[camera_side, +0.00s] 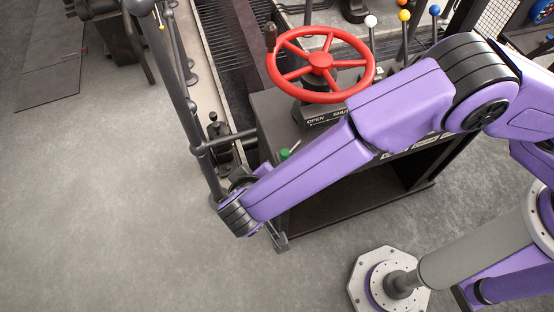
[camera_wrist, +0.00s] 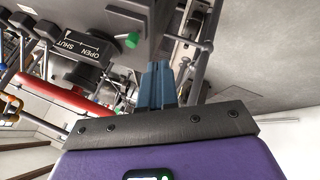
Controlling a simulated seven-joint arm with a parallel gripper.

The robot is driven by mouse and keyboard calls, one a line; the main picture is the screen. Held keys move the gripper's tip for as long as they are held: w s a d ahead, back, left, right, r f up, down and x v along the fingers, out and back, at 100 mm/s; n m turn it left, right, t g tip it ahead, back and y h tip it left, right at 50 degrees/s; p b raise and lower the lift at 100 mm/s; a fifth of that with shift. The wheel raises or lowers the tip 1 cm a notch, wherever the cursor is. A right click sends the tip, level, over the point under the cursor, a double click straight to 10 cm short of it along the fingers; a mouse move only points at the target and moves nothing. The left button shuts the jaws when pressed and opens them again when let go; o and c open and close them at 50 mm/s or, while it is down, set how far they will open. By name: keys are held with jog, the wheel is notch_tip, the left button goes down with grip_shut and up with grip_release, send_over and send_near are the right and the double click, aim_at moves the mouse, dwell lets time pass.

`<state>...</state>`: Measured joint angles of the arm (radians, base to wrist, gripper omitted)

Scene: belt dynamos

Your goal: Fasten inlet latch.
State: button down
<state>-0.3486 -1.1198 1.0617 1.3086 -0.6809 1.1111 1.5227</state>
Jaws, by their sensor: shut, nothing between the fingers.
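My gripper (camera_wrist: 158,70) shows in the wrist view as two blue-grey fingers pressed together with nothing between them. Beyond the fingertips are grey metal fittings and rails (camera_wrist: 187,42), partly hidden by the fingers. I cannot tell which of these parts is the inlet latch. A green-knobbed lever (camera_wrist: 132,40) stands on the dark cabinet, just left of the fingertips. In the side view the green knob (camera_side: 284,154) shows just above my forearm.
A red handwheel (camera_side: 320,62) stands on the dark cabinet (camera_side: 275,115) above an OPEN/SHUT plate (camera_side: 325,117). Levers with coloured knobs (camera_side: 404,16) stand behind it. A grey railing (camera_side: 182,95) runs along the conveyor (camera_side: 220,50).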

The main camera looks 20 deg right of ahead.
aim_at(285, 156)
dwell(0.3)
jog(key=w+d+f, duration=0.4)
jog(key=f, duration=0.1)
jog(key=w+d+f, duration=0.2)
jog(key=w+f, duration=0.1)
jog(key=shift+w, duration=0.1)
dwell(0.4)
jog(key=shift+d, duration=0.1)
jog(key=shift+d+f, duration=0.1)
jog(key=shift+d, duration=2.15)
